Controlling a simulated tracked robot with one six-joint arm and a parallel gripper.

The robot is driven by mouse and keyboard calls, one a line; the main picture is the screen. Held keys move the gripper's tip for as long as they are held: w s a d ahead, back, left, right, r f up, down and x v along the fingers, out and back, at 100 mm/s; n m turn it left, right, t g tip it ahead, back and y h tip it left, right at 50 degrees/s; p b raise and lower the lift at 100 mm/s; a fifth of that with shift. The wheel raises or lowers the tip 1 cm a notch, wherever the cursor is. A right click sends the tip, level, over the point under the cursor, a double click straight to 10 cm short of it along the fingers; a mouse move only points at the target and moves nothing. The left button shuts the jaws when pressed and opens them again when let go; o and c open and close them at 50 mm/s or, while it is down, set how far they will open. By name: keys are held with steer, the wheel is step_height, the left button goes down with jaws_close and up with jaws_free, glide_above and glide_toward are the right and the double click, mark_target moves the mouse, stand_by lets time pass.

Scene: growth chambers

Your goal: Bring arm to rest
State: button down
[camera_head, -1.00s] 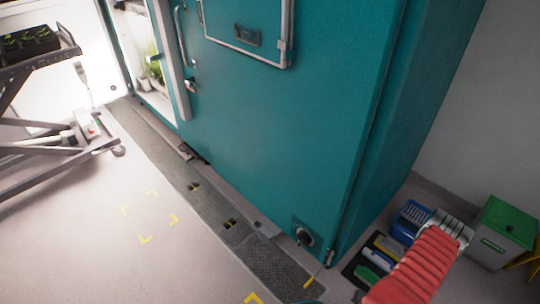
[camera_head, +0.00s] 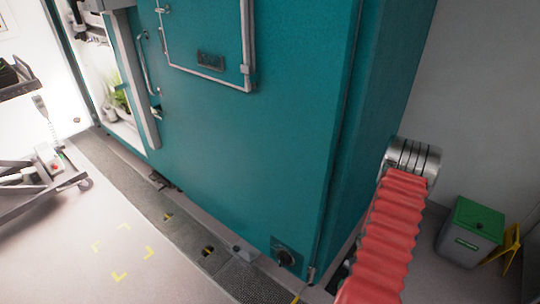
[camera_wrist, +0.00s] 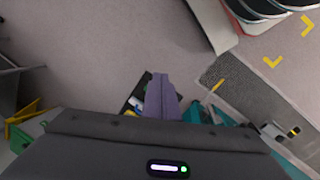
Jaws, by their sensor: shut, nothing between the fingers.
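My arm shows in the head view as a red ribbed sleeve ending in a silver ringed joint, on the right side of the picture. The far end of the arm is not visible there. In the wrist view my gripper (camera_wrist: 159,82) shows as grey-purple fingers pressed together, with nothing between them. It points over the pale floor. A dark tray with small items lies on the floor behind the fingers and is partly hidden by them.
A large teal growth chamber (camera_head: 230,130) fills the middle, its left opening showing plants. A grey bin with a green lid (camera_head: 472,230) and a yellow object (camera_head: 511,243) stand at the right. A lift cart (camera_head: 40,180) stands at the left. Marked floor (camera_head: 65,255) is clear.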

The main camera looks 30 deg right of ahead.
steer(key=w+a+r+n, duration=0.1)
steer(key=w+a+r, duration=0.25)
steer(key=r, duration=0.55)
steer(key=w+a+r+n, duration=0.1)
steer(key=w+a+r, duration=0.3)
steer(key=r, duration=0.5)
steer(key=w+a+r+n, duration=0.1)
steer(key=w+a+r, duration=0.1)
steer(key=a+r, duration=0.5)
steer(key=a+r+n+t, duration=0.5)
steer(key=a+r+t, duration=0.3)
steer(key=a+r, duration=1.9)
steer(key=shift+r+n+y, duration=0.3)
steer(key=shift+r+n, duration=0.1)
steer(key=shift+r, duration=0.25)
steer(key=shift+s, duration=0.1)
